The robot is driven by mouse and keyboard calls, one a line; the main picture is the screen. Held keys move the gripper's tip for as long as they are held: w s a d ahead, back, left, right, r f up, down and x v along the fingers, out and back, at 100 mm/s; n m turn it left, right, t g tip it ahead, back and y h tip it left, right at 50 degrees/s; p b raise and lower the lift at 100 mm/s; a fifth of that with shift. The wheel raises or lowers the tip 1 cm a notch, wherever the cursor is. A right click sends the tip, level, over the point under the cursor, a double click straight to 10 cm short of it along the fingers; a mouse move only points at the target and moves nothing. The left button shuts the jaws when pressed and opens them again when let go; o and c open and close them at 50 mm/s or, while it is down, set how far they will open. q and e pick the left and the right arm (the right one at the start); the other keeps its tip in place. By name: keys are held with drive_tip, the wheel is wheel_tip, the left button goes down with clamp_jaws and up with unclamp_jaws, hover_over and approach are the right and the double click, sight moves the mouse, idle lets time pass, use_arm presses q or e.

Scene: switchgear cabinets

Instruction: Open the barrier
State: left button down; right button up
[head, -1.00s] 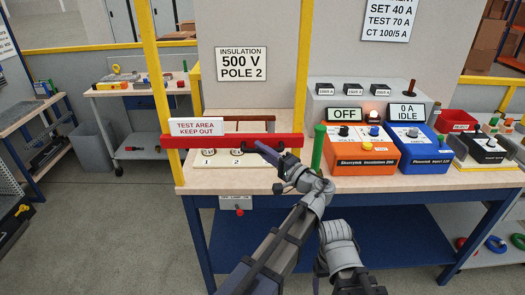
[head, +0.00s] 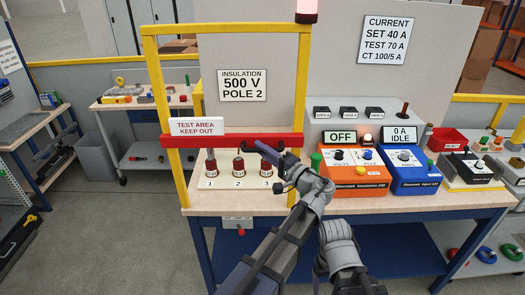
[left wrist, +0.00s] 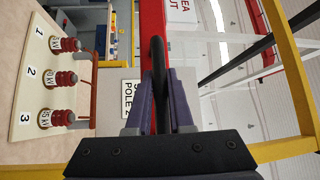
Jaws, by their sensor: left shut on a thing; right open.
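The barrier is a red bar (head: 228,140) across a yellow frame, with a "TEST AREA KEEP OUT" sign (head: 196,127) at its left. It sits level, above three red-brown posts (head: 238,168) numbered 1, 2 and 3. My left gripper (head: 268,152) is at the right part of the bar. In the left wrist view, its fingers (left wrist: 160,95) are shut on a black handle (left wrist: 158,55) in front of the red bar (left wrist: 163,25). The posts show at the left there (left wrist: 60,79). I see no fingers of my right gripper in any view.
The yellow frame (head: 151,80) stands on the bench, its top bar (head: 225,29) well above the barrier. Right of it are an orange tester (head: 350,180) and a blue tester (head: 412,175). A panel behind reads "500 V POLE 2" (head: 242,85).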

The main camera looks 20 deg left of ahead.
use_arm(q)
wheel_tip(320, 180, up, 14)
drive_tip(key=p, duration=1.2)
drive_tip(key=c, duration=0.8)
unclamp_jaws()
